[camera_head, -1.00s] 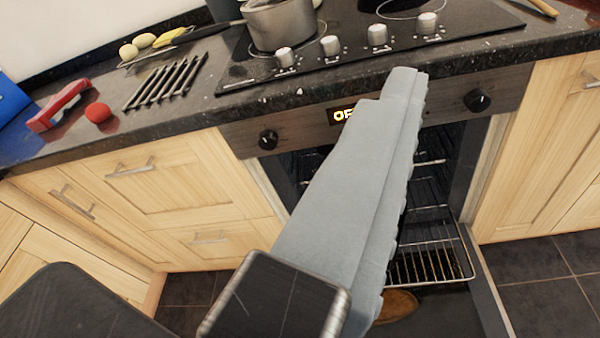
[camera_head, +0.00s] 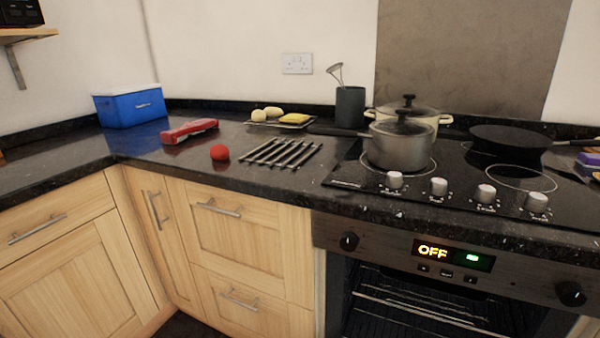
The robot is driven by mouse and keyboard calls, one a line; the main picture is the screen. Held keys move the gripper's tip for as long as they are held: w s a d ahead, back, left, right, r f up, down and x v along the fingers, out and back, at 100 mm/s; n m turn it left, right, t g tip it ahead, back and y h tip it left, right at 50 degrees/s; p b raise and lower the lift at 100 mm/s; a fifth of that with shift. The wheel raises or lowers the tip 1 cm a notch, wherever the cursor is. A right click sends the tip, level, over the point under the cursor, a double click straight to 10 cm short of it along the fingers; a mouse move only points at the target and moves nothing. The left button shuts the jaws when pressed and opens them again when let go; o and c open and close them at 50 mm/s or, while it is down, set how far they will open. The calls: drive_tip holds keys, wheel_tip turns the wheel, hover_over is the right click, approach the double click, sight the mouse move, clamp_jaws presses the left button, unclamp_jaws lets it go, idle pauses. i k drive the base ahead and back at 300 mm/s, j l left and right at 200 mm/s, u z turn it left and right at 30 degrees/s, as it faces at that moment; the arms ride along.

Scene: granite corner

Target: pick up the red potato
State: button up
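A small round red thing (camera_head: 220,153), which looks like the red potato, rests on the dark granite counter (camera_head: 205,178) near its front edge. It stands just left of a rack of dark metal bars (camera_head: 281,153) and in front of a red tool-like object (camera_head: 189,131). Nothing covers it. My gripper is not in this view.
A blue box (camera_head: 130,106) stands in the back left corner. Pale round items (camera_head: 266,113) and a yellow one lie behind the rack. A pot (camera_head: 400,147) with a long handle sits on the hob to the right. The oven (camera_head: 430,300) below seems open.

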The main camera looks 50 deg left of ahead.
sight(219, 152)
drive_tip(key=u, duration=1.75)
drive_tip(key=i+j+z, duration=0.2)
drive_tip(key=j, duration=0.5)
drive_tip(key=j+z, duration=0.15)
drive_tip(key=j, duration=0.55)
drive_tip(key=i+j+z, duration=0.15)
drive_tip(key=i+j, duration=0.15)
drive_tip(key=i+j+z, duration=0.1)
drive_tip(key=i+j, duration=0.15)
drive_tip(key=j, duration=0.25)
